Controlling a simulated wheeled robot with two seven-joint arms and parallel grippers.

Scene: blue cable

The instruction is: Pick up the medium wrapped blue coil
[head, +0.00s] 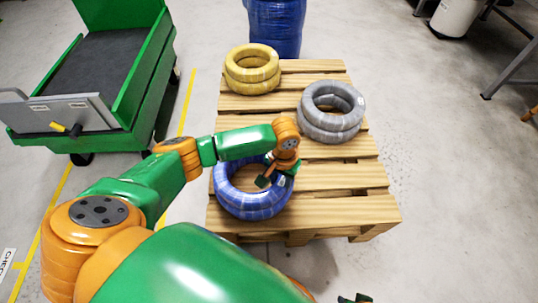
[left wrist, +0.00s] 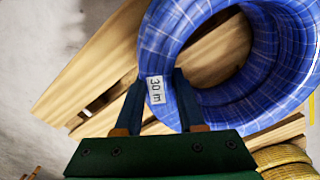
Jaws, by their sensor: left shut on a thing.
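The blue wrapped coil (head: 252,204) is at the front left of the wooden pallet (head: 345,208). My left gripper (head: 268,178) reaches down over it from the left and is shut on its ring. In the left wrist view the two fingers (left wrist: 158,98) straddle the wall of the blue coil (left wrist: 185,38), with a white "30 m" label between them. I cannot tell whether the coil touches the slats. A dark tip of what seems to be my right gripper (head: 355,298) shows at the bottom edge; its jaws are not clear.
A yellow coil (head: 252,70) and a grey coil (head: 331,112) lie farther back on the pallet. A blue barrel (head: 275,28) stands behind it. A green cart (head: 110,75) is at the left. The floor right of the pallet is clear.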

